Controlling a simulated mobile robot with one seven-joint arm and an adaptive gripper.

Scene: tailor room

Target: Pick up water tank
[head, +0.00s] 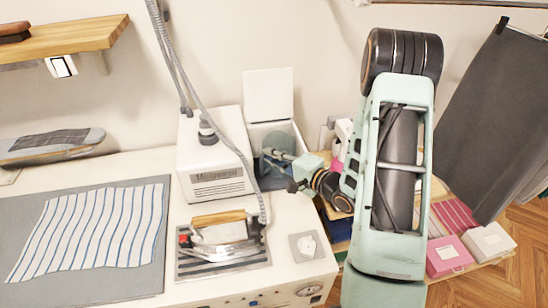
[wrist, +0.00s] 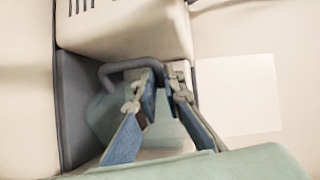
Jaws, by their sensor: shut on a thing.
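The water tank (head: 267,171) is a translucent bluish-green container inside the white open-topped compartment (head: 301,142) beside the steam generator. In the wrist view the tank (wrist: 102,118) shows with its grey looped handle (wrist: 107,72). My gripper (head: 277,154) reaches into the compartment from the right in the head view. In the wrist view my gripper's fingers (wrist: 162,82) are closed at the handle of the tank. The fingers and the compartment walls hide part of the tank.
The white steam generator (head: 216,182) stands left of the compartment, with a hose rising from it. The compartment's lid (head: 268,95) stands open at the back. An iron (head: 222,236) rests in front, and striped cloth (head: 90,232) lies at left.

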